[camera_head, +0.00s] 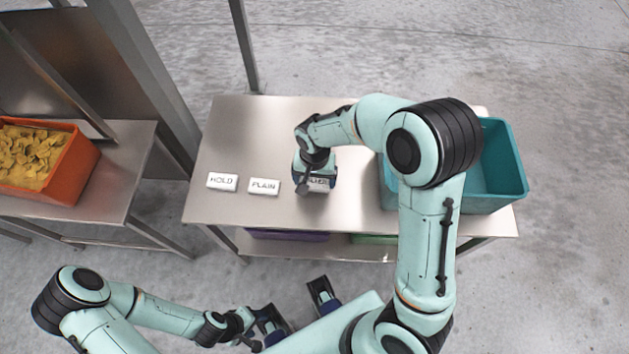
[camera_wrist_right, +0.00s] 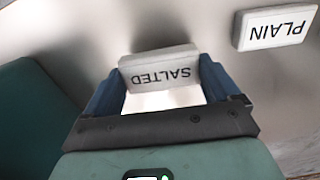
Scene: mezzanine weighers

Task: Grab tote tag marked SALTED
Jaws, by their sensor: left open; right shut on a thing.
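The SALTED tag, a small white block with black letters, is between the blue fingers of my right gripper. In the right wrist view the SALTED tag (camera_wrist_right: 160,70) reads upside down, and my right gripper (camera_wrist_right: 160,95) is shut on it. In the head view the right gripper (camera_head: 316,180) is over the steel table, and the SALTED tag (camera_head: 319,184) is partly hidden by it. Whether the tag touches the table is hard to tell. My left gripper (camera_head: 296,310) is open and empty, low in front of the table.
The PLAIN tag (camera_head: 264,186) and HOLD tag (camera_head: 222,182) lie on the steel table (camera_head: 235,135) left of the right gripper. A teal tote (camera_head: 508,180) stands at the table's right, partly behind my right arm. An orange tote (camera_head: 72,165) of chips stands on a left bench.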

